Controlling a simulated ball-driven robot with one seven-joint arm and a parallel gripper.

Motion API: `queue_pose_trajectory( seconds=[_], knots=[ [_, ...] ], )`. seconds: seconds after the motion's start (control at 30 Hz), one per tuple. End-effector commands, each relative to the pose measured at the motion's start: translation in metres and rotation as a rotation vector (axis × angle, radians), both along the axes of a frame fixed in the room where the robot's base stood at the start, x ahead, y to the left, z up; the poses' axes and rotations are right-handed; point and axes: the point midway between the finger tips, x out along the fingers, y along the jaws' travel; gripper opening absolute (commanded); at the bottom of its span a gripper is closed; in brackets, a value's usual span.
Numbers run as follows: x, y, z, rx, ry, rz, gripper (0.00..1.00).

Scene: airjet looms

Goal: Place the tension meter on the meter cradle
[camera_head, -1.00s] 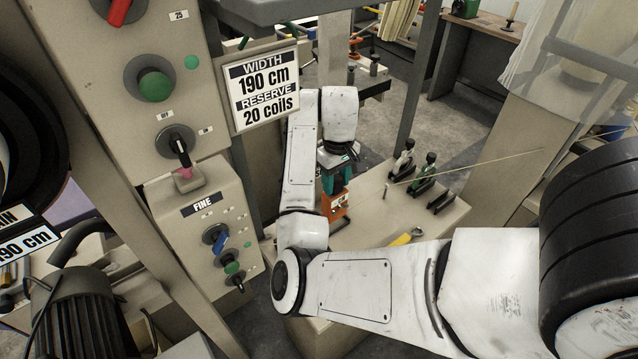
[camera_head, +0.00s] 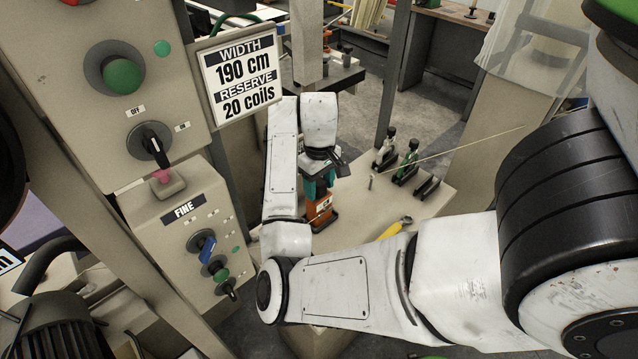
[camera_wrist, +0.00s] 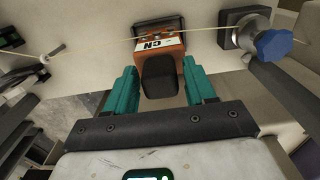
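The tension meter (camera_head: 318,208) is an orange body with a black upper part, upright below my gripper (camera_head: 319,182). In the wrist view its black part (camera_wrist: 161,75) sits between the teal fingers of my gripper (camera_wrist: 160,66), close to both. The orange face with white "CN" lettering (camera_wrist: 155,43) shows beyond it. A dark base, seemingly the meter cradle (camera_head: 327,222), shows at the meter's lower end on the beige bench. Whether the meter rests fully on it is hidden.
The beige bench top (camera_head: 360,205) carries a small upright pin (camera_head: 371,182), several black and green holders (camera_head: 407,160) and a yellow tool (camera_head: 395,228). A yarn (camera_head: 470,145) crosses above. The control panel (camera_head: 180,235) stands close left of my arm.

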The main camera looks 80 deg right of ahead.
Motion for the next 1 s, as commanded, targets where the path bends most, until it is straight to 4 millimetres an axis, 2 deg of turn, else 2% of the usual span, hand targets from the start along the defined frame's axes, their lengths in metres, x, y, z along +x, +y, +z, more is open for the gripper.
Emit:
queue_pose_trajectory(
  seconds=[0.03, 0.13, 0.4, 0.8, 1.0],
  knots=[
    [0.000, 0.000, 0.000, 0.000, 0.000, 0.000, 0.60],
    [0.000, 0.000, 0.000, 0.000, 0.000, -0.001, 0.68],
    [0.000, 0.000, 0.003, -0.001, -0.001, -0.001, 0.68],
    [0.001, 0.000, 0.062, 0.000, -0.005, -0.002, 0.68],
    [0.000, 0.000, 0.076, 0.000, -0.001, -0.001, 0.68]
  ],
)
